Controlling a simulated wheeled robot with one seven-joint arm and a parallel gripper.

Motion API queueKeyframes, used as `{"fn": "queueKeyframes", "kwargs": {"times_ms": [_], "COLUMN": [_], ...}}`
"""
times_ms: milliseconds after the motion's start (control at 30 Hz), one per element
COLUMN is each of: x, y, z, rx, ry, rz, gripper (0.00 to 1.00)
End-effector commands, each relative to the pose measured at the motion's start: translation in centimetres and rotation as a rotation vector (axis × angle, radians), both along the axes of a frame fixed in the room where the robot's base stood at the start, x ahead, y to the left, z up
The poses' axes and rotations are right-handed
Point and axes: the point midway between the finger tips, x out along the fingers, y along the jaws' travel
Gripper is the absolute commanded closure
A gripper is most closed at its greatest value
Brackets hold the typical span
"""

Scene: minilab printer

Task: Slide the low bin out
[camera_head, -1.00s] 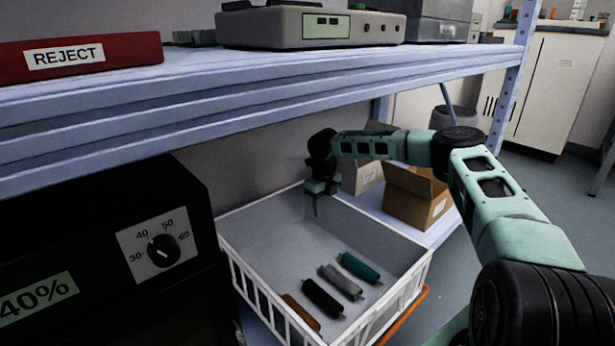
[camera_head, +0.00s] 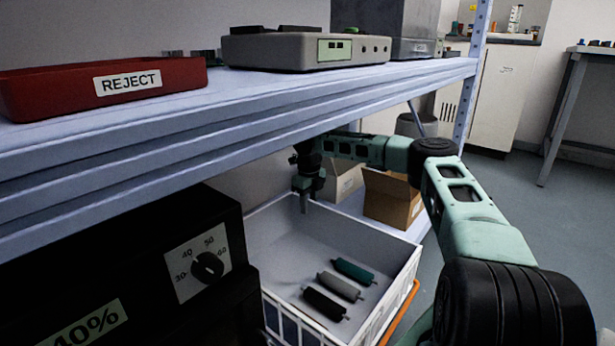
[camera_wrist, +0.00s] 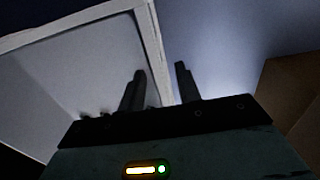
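The low bin (camera_head: 388,247) is a white open crate with slatted sides on the lower shelf. It holds a teal, a grey and a black roller. My gripper (camera_head: 304,208) points down at the bin's far side, below the upper shelf. In the wrist view my gripper (camera_wrist: 162,85) has its two fingers apart, and the bin's pale rim (camera_wrist: 152,40) runs between them. I see a gap beside the rim, so it does not look gripped. The bin's near left part is hidden behind a black unit.
The black unit (camera_head: 150,285) with a dial and a "40%" label stands close at the bin's left. Cardboard boxes (camera_head: 393,197) stand behind the bin. The upper shelf (camera_head: 240,115) hangs over it, carrying a red REJECT tray (camera_head: 60,90) and a grey device (camera_head: 300,52).

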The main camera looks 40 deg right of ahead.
Motion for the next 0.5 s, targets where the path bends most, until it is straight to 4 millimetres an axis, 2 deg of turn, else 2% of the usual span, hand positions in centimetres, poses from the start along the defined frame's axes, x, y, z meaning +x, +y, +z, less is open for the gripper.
{"fn": "queueKeyframes", "kwargs": {"times_ms": [33, 200, 333, 500], "x": [0.0, 0.0, 0.0, 0.0], "y": [0.0, 0.0, 0.0, 0.0], "z": [1.4, 4.4, 6.1, 7.3], "rx": [0.000, 0.000, 0.001, 0.000], "ry": [-0.001, -0.001, 0.000, 0.000], "rz": [0.000, 0.000, 0.000, 0.000], "gripper": [0.66, 0.66, 0.66, 0.66]}}
